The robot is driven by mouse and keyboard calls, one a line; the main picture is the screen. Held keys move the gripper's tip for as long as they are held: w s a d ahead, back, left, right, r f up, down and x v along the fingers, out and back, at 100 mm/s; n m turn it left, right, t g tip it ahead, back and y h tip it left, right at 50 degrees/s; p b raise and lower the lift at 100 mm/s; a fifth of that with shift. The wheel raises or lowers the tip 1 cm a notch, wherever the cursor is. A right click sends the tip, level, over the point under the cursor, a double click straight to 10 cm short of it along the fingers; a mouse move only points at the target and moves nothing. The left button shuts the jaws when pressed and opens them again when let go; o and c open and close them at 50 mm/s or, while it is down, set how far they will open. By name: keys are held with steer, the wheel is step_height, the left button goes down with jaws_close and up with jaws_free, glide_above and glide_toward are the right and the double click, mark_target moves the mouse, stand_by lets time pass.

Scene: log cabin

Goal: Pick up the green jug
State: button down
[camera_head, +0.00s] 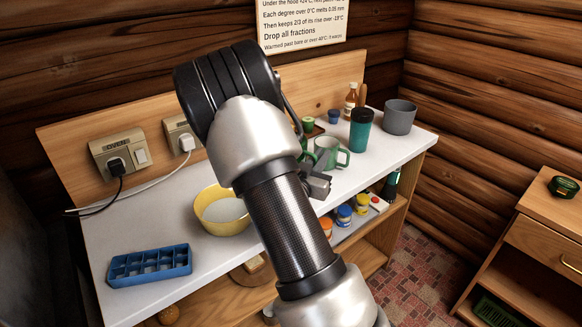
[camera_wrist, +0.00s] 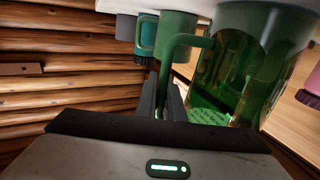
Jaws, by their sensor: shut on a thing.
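In the wrist view the jug (camera_wrist: 268,65) is large, see-through and close, right of the fingers. My gripper (camera_wrist: 169,98) is shut on its handle, which curves down between the fingers. I cannot tell whether the jug touches the counter.
The teal tumbler (camera_head: 362,129) and a grey pot (camera_head: 400,117) stand right of the jug. A brown bottle (camera_head: 350,101) and blue cup (camera_head: 334,117) are behind. A yellow bowl (camera_head: 221,213) and blue tray (camera_head: 150,264) are left. Several jars stand on the shelf below.

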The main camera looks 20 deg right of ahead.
steer(key=shift+r, duration=0.2)
step_height(320, 180, up, 10)
steer(key=p, duration=0.1)
steer(key=shift+f, duration=0.15)
stand_by(0.8)
stand_by(0.7)
